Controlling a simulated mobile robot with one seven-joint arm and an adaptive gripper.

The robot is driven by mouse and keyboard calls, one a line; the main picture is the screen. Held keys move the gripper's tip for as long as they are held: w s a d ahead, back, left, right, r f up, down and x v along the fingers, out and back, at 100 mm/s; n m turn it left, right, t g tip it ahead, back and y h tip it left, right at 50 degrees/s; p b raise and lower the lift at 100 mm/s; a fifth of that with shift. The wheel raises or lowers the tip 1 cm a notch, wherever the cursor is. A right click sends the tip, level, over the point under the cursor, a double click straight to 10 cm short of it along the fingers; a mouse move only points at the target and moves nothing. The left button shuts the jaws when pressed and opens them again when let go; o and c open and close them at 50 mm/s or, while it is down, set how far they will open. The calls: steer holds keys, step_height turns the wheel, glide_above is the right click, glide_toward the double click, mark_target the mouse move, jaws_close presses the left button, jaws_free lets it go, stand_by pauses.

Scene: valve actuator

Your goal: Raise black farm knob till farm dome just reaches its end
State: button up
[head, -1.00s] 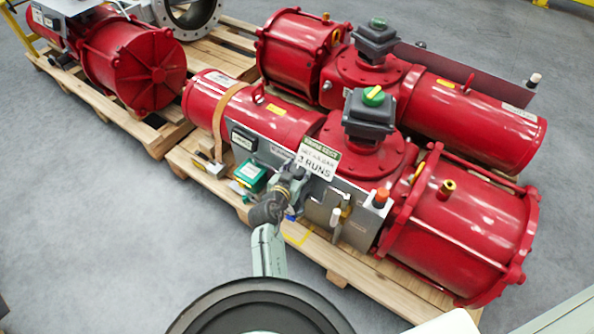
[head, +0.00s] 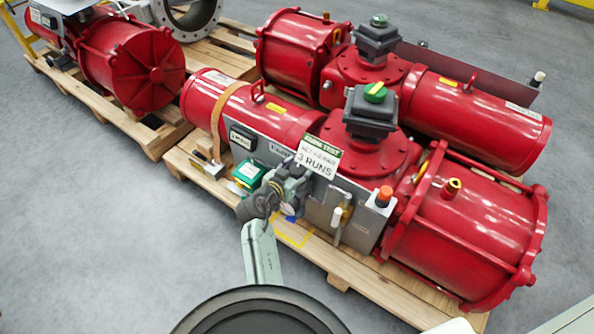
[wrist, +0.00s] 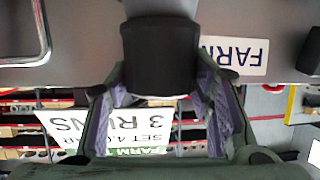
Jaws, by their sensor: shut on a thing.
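The black farm knob (wrist: 160,55) is a dark block in the wrist view, against a grey panel with an upside-down FARM label (wrist: 236,56) beside it. My gripper (wrist: 160,80) has its purple-lined fingers on both sides of the knob and is shut on it. In the head view, my gripper (head: 290,185) is at the front panel of the nearer red actuator and hides the knob. The dome (head: 375,92), green with a yellow mark, sits on the nearer actuator's dark box; I take it as the farm dome. Whether it is at its end, I cannot tell.
A white sign reading 3 RUNS (head: 318,158) stands just behind my gripper. A green box (head: 249,173) is left of it; an orange-capped part (head: 384,195) and a brass valve (head: 342,212) are right. A second actuator (head: 475,115) stands behind. Grey floor in front is open.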

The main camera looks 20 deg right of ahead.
steer(key=o, duration=1.2)
steer(key=v, duration=1.2)
